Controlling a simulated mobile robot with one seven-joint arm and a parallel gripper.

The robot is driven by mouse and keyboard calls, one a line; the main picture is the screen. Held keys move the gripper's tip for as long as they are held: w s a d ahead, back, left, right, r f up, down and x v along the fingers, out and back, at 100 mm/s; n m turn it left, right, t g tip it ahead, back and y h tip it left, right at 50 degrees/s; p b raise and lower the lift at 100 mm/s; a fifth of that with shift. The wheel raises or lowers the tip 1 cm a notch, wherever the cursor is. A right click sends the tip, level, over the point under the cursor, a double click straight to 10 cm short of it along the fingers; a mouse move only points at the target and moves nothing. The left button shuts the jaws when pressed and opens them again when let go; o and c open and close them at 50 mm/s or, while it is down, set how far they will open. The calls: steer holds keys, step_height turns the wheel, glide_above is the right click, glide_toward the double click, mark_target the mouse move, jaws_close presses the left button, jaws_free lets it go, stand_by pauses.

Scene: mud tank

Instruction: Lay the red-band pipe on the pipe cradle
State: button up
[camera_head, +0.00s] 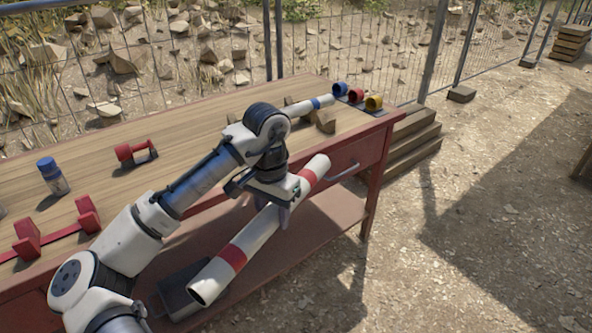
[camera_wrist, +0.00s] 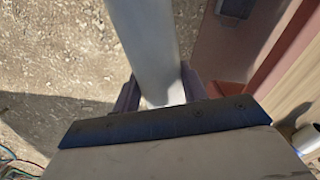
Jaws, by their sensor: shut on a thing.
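The red-band pipe (camera_head: 258,236) is a long white tube with two red bands. It hangs slanted in the air in front of the bench, its open near end low. My gripper (camera_head: 283,208) is shut around its middle; in the wrist view the pipe (camera_wrist: 148,45) runs between the fingers (camera_wrist: 160,92). On the bench at left are two red upright brackets (camera_head: 88,213) joined by a red strip, with nothing on them; they look like a cradle. A blue-band pipe (camera_head: 312,105) lies by wooden blocks (camera_head: 325,121) at the right end, partly hidden by my arm.
The wooden bench (camera_head: 130,103) has a red frame and a lower shelf with a dark box (camera_head: 175,292). Blue, red and yellow rings (camera_head: 356,95) sit at the right corner. Wire fence runs behind.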

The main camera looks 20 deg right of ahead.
steer(key=w+a+f+n, duration=0.1)
steer(key=a+f+n, duration=0.1)
steer(key=f, duration=0.7)
steer(key=w+a+f+n, duration=0.2)
steer(key=a+f, duration=0.3)
steer(key=f, duration=0.4)
steer(key=w+a+f+n, duration=0.2)
steer(key=a+f, duration=0.1)
steer(key=f, duration=0.6)
steer(key=shift+w+a, duration=0.15)
steer(key=shift+a, duration=0.25)
